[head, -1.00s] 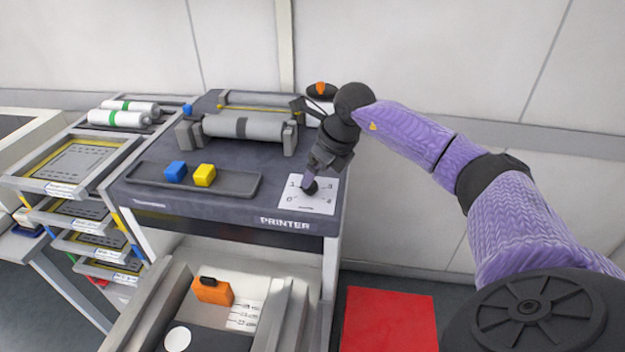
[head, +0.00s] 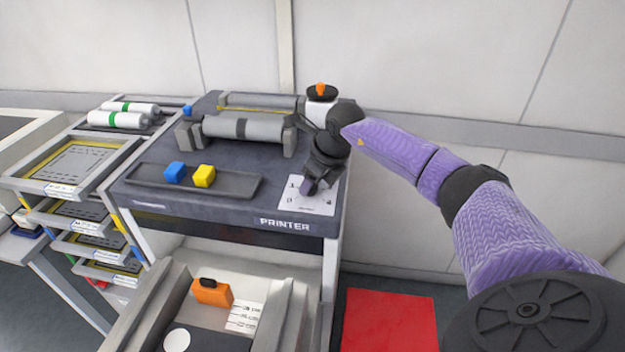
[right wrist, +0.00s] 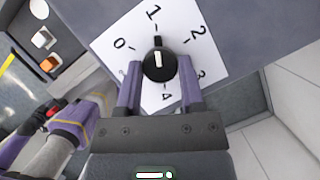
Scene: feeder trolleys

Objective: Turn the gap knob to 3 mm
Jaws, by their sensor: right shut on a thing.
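The gap knob (right wrist: 158,66) is a round black dial with a white pointer line, on a white card (right wrist: 205,25) numbered 0 to 4. In the right wrist view its pointer line lies roughly toward the 1. My right gripper (right wrist: 159,75) is shut on the knob, a finger at each side. In the head view the card (head: 322,205) lies at the printer top's front right corner, and my right gripper (head: 309,187) hides the knob there. At the lower left of the right wrist view, what looks like my left arm shows; its gripper is unclear.
The printer trolley top (head: 225,205) carries a grey roller (head: 225,127) and a tray (head: 235,187) with a blue block (head: 175,171) and a yellow block (head: 204,175). A red mat (head: 390,322) lies on the floor.

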